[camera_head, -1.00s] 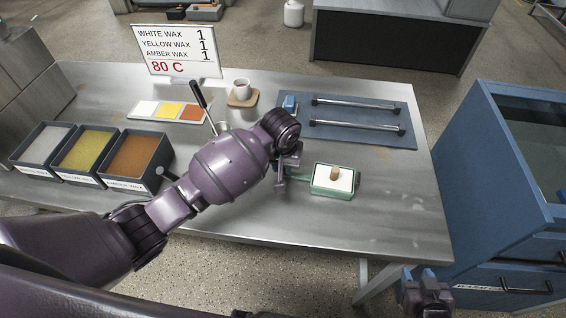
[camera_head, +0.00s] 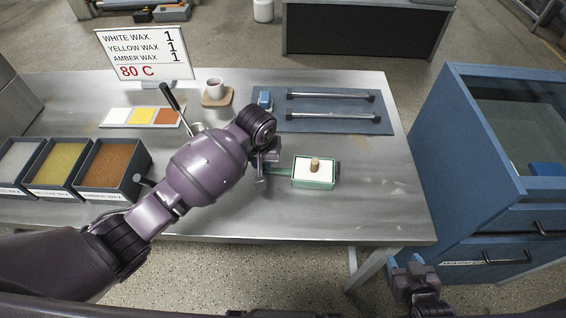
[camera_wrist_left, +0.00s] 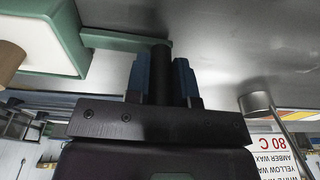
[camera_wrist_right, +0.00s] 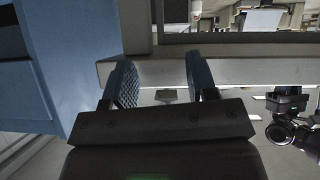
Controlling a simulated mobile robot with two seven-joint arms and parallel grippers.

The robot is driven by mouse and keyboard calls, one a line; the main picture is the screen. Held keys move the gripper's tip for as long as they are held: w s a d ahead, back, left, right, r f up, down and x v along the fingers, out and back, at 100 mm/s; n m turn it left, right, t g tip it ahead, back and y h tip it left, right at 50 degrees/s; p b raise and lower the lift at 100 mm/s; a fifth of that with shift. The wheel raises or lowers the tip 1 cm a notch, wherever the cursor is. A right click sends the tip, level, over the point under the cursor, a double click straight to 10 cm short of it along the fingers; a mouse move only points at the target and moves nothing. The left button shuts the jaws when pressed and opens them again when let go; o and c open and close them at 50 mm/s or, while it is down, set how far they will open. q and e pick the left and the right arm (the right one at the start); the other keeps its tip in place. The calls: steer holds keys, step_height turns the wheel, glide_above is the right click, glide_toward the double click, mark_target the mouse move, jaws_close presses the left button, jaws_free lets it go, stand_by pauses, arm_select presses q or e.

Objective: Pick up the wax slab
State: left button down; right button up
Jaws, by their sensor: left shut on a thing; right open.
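A white slab (camera_head: 302,167) with a tan wooden knob (camera_head: 315,164) on top sits in a green mold (camera_head: 313,184) near the table's front edge; I take it for the wax slab. In the left wrist view the mold (camera_wrist_left: 75,40) and part of the knob (camera_wrist_left: 8,62) show at upper left. My left gripper (camera_head: 262,172) is shut on the dark upright grip (camera_wrist_left: 160,72) at the end of the mold's green handle (camera_wrist_left: 120,41). My right gripper (camera_head: 402,262) is open and empty, off the table's front right edge. It also shows in the right wrist view (camera_wrist_right: 160,75).
Three wax bins (camera_head: 112,163) stand at left. Behind are colour swatches (camera_head: 142,116), a sign (camera_head: 140,56), a cup (camera_head: 215,86) on a coaster and a blue mat (camera_head: 330,122) with two bars. A blue cabinet (camera_head: 455,150) stands at right. The table right of the mold is clear.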

steer(key=d+n, duration=0.1)
steer(key=n, duration=0.3)
steer(key=d+r+n+t, duration=0.1)
steer(key=d+n, duration=0.1)
steer(key=n, duration=0.2)
steer(key=w+d+r+n+t+h, duration=0.1)
steer(key=n, duration=0.3)
steer(key=shift+d+r, duration=0.1)
steer(key=shift+d, duration=0.3)
steer(key=n, duration=0.2)
steer(key=d+n, duration=0.1)
steer(key=shift+w+r+n+t, duration=0.2)
steer(key=shift+r+n+t, duration=0.2)
steer(key=n, duration=0.1)
steer(key=d+r+n, duration=0.1)
steer(key=n, duration=0.1)
steer(key=shift+w+n+t, duration=0.2)
steer(key=shift+n+t, duration=0.1)
steer(key=w+a+r+n+t+y, duration=0.35)
steer(key=w+r+n, duration=0.25)
steer(key=r+n, duration=0.25)
steer(key=n+g+y, duration=0.2)
steer(key=n+y, duration=0.3)
steer(key=n, duration=0.7)
glide_toward(317, 165)
steer(key=shift+m+v, duration=0.25)
steer(key=shift+v, duration=0.95)
steer(key=shift+w+a, duration=0.3)
steer(key=shift+x, duration=5.55)
steer(key=shift+d, duration=0.1)
